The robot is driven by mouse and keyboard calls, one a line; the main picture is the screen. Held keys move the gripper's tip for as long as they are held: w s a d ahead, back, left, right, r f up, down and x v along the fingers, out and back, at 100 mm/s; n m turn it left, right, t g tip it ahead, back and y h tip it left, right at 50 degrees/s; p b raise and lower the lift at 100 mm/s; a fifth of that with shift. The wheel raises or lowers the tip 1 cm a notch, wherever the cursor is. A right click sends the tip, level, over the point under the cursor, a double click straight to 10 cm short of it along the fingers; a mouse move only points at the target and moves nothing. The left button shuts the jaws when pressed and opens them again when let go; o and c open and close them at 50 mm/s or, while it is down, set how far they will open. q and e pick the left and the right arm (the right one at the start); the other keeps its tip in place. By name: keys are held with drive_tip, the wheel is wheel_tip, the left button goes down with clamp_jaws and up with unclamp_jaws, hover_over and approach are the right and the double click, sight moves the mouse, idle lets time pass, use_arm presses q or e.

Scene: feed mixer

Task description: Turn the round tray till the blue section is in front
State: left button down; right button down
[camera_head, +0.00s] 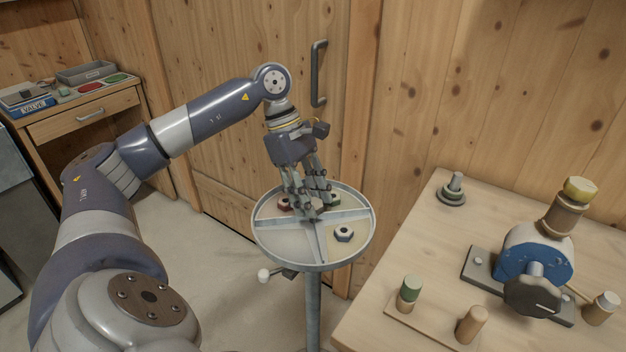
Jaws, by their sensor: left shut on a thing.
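The round tray (262,252) stands on a grey post in the middle of the head view. Raised dividers split it into sections. The front left section (285,240) looks pale and empty. My right gripper is out of view.
A wooden bench (408,257) at the right holds a blue pump-like device (533,255) and several pegs. A small table (85,115) with trays stands at the back left. A wooden wall and a door with a handle (318,73) stand close behind the tray.

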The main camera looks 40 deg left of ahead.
use_arm(q)
drive_tip(key=c, duration=1)
unclamp_jaws()
drive_tip(key=shift+c, duration=0.2)
drive_tip(key=v, duration=1.2)
drive_tip(key=shift+r, duration=0.1)
